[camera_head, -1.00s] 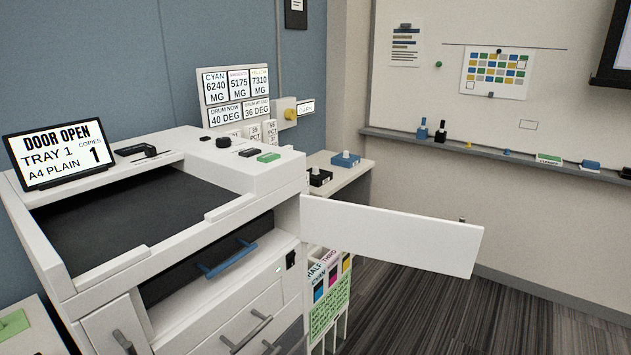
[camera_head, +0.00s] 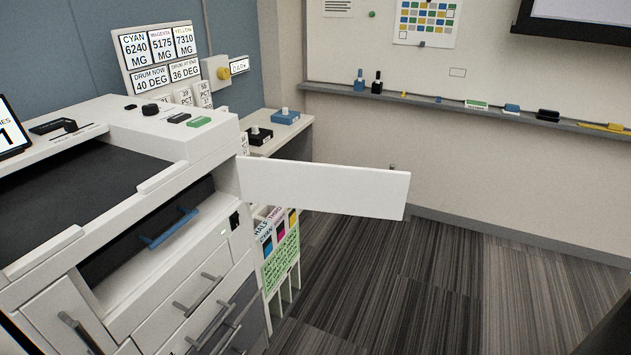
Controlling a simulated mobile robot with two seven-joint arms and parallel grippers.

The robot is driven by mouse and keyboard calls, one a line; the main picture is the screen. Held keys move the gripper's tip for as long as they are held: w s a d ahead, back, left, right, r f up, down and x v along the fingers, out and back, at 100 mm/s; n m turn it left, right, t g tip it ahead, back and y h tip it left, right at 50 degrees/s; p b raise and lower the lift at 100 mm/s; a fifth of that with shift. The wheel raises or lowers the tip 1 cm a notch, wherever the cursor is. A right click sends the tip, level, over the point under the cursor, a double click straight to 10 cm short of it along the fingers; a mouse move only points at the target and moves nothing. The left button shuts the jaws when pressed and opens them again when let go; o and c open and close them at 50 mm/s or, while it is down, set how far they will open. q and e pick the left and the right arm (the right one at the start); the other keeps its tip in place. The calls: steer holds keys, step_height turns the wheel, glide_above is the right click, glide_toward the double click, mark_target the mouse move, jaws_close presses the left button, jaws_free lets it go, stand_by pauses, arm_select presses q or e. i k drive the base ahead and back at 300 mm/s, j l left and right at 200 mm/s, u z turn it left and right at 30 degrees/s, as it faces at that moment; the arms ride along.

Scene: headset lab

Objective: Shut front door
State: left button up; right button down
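The front door (camera_head: 325,189) is a flat white panel standing open. It juts out to the right from the front right corner of the white printer (camera_head: 120,222). The front opening behind it shows a dark cavity with a blue handle bar (camera_head: 168,229). The display (camera_head: 10,128) at the left edge is cut off, with only a large "1" readable. Neither of my grippers can be made out in this view, and nothing is seen touching the door.
Drawers with grey handles (camera_head: 212,309) fill the printer's lower front. A rack of toner cartridges (camera_head: 278,245) stands below the door. A side table (camera_head: 300,123) holds small boxes behind it. The striped carpet (camera_head: 400,290) at right is clear. A whiteboard ledge (camera_head: 460,111) runs along the wall.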

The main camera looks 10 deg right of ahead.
mark_target(342, 189)
steer(key=i+l+u, duration=0.1)
steer(key=l+u, duration=0.35)
steer(key=l, duration=0.35)
steer(key=l+u, duration=0.4)
steer(key=l, duration=0.4)
steer(key=l+u, duration=0.45)
steer(key=l, duration=0.4)
steer(key=i+l+u, duration=0.1)
steer(key=l+u, duration=0.3)
steer(key=l, duration=0.5)
steer(key=i+l+u, duration=0.2)
steer(key=l, duration=0.2)
steer(key=l+u, duration=0.25)
steer(key=i+l+u, duration=0.1)
steer(key=l+u, duration=0.15)
steer(key=l, duration=0.2)
steer(key=l+u, duration=0.2)
steer(key=l, duration=0.3)
steer(key=k+l+u, duration=0.15)
steer(key=k+l, duration=0.1)
